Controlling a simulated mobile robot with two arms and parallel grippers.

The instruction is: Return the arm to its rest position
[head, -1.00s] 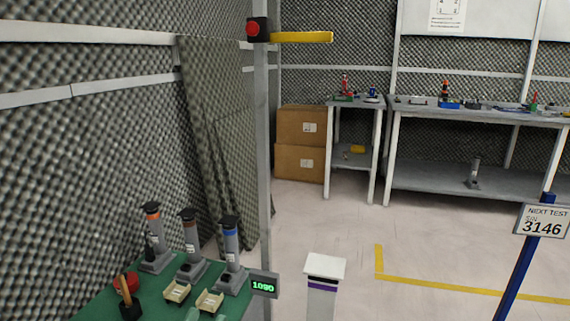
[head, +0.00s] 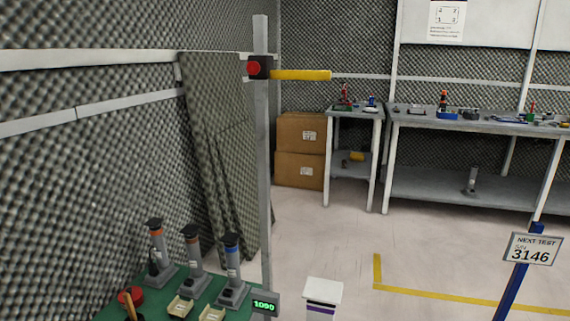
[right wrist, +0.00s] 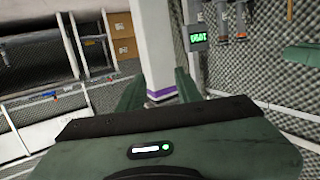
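My right gripper (right wrist: 158,76) shows in the right wrist view, with two green fingers set apart beyond its dark green body. It is open. A white post (right wrist: 152,40) with a purple band shows through the gap between the fingers; I cannot tell how far beyond them it is. Neither of my arms shows in the head view, and my left gripper is in neither view.
In the head view, a green table (head: 150,282) with stands and trays is at lower left. The white post (head: 322,291) is at bottom centre. A metal pole (head: 263,150) carries a yellow bar (head: 301,75). A blue sign post (head: 512,285) stands right. Open floor lies between.

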